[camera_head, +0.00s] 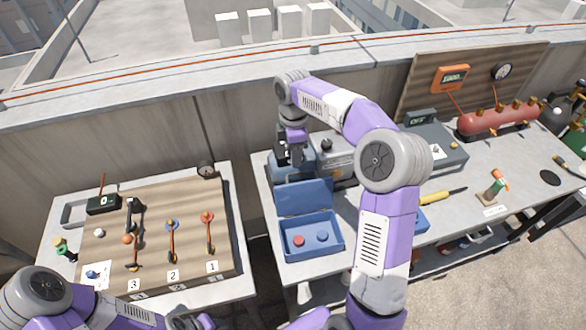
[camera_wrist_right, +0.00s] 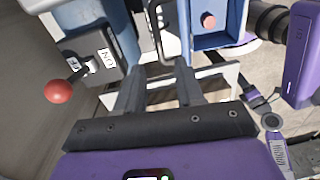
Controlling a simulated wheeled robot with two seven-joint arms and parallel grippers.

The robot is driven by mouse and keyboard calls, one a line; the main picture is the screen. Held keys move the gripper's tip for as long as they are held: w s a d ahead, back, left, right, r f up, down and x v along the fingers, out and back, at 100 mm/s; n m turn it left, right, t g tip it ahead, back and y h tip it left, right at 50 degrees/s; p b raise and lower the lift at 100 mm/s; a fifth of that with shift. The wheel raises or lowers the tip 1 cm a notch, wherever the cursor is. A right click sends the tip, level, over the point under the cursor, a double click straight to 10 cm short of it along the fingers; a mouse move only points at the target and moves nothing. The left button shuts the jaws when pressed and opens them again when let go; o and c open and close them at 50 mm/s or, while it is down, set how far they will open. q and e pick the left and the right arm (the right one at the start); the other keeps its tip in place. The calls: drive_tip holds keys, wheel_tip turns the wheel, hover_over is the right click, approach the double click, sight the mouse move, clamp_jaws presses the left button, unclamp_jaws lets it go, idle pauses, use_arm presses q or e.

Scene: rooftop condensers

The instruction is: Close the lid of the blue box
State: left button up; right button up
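The blue box (camera_head: 312,253) sits open on the right-hand table, with a red and a blue round piece inside. Its lid (camera_head: 304,197) stands up at the far edge, tilted back. My right gripper (camera_head: 290,154) is behind and above the lid, pointing down, apart from the box's open tray. In the right wrist view my gripper (camera_wrist_right: 160,78) shows two dark fingers spread apart with nothing held between them. Part of the box (camera_wrist_right: 228,22) with the red piece shows at the top right there. My left arm is at the lower left; its fingers are not visible.
A blue-grey device with a red-knobbed lever (camera_wrist_right: 58,91) and an ON/OFF panel stands close to my right gripper. A yellow screwdriver (camera_head: 442,196) and a red tank (camera_head: 498,119) are farther right. A wooden lever board (camera_head: 190,265) lies on the left table.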

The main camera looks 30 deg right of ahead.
sight(303, 192)
wheel_tip(303, 192, down, 6)
drive_tip(key=shift+s+a+r+b, duration=0.1)
drive_tip(key=shift+s+b, duration=0.05)
drive_tip(key=shift+b, duration=0.45)
clamp_jaws()
idle(1.0)
